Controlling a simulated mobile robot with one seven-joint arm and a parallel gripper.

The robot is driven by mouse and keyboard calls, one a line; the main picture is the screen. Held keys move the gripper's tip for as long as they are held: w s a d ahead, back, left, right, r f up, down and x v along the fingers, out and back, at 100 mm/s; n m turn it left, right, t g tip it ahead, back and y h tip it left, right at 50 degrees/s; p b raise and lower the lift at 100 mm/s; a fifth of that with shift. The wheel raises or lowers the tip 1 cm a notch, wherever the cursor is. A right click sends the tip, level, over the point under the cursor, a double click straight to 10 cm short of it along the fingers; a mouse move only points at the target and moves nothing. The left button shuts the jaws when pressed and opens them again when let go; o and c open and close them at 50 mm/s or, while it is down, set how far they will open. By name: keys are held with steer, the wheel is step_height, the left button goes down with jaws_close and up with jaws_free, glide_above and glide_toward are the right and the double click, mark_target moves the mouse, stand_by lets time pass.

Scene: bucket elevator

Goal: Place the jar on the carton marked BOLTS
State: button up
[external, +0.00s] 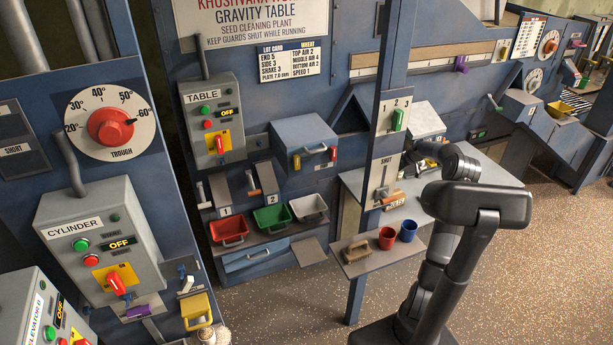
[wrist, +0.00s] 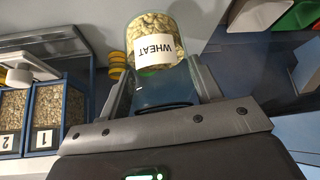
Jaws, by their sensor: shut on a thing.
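In the wrist view, a clear jar (wrist: 148,28) of pale grain or flakes with a white WHEAT label sits between the two fingers of my gripper (wrist: 163,85), which is shut on it. The label reads upside down there. In the external view my gripper (external: 418,154) is small and dark, above the grey bench, and the jar cannot be made out clearly. A small brown box (external: 394,198) with a pale label lies at the bench's left edge, below my gripper. It may be the BOLTS carton, but its lettering is too small to read surely.
A shelf (external: 364,268) below the bench holds a red mug (external: 387,238), a blue mug (external: 408,231) and a wooden-handled brush (external: 356,251). The bench top (external: 485,178) has bare room at right. Grain bins (wrist: 46,115) show in the wrist view.

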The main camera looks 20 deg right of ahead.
steer(key=s+d+r+n+g+y, duration=0.1)
steer(key=s+r+n+y, duration=0.2)
steer(key=s, duration=0.4)
steer(key=s+d+r+n+g, duration=0.1)
steer(key=s+d+r+n, duration=0.2)
steer(key=s, duration=0.4)
steer(key=shift+n+g+y, duration=0.3)
steer(key=shift+n, duration=0.6)
steer(key=shift+w+a+f, duration=1.35)
steer(key=shift+f, duration=0.35)
steer(key=shift+w+a+f, duration=1.4)
steer(key=shift+f, duration=0.3)
steer(key=shift+w+a+f, duration=1.35)
steer(key=shift+f, duration=0.35)
steer(key=shift+f, duration=0.1)
steer(key=o, duration=1.2)
steer(key=shift+c, duration=0.2)
steer(key=v, duration=1.2)
